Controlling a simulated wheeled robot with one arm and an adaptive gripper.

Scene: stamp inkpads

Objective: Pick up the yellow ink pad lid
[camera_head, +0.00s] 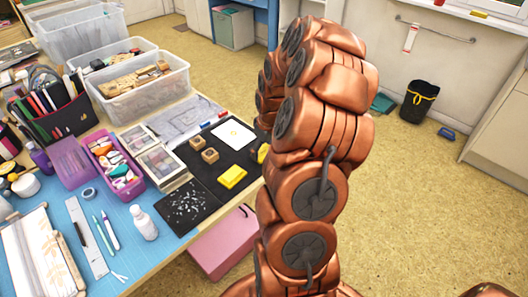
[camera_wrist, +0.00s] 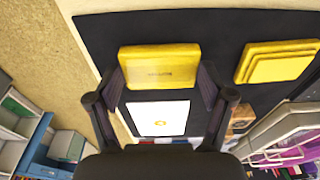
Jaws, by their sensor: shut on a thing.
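The yellow ink pad lid (camera_wrist: 160,66), a flat block with small dark lettering, sits between the two dark fingers of my gripper (camera_wrist: 160,78) in the wrist view. The fingers press on its left and right ends. I cannot tell how far it is above the black mat (camera_wrist: 222,27). In the head view a yellow edge of it (camera_head: 262,153) shows beside my arm, which hides my gripper. A second yellow piece, stepped in shape (camera_wrist: 278,62), lies on the mat to the right; it also shows in the head view (camera_head: 232,177).
A white card (camera_wrist: 158,118) with a yellow mark lies on the mat near the lid. Two wooden stamps (camera_head: 210,155) stand left of it. Boxes, a purple tray (camera_head: 117,168) and a white bottle (camera_head: 144,223) crowd the table's left. The table edge is close to the lid.

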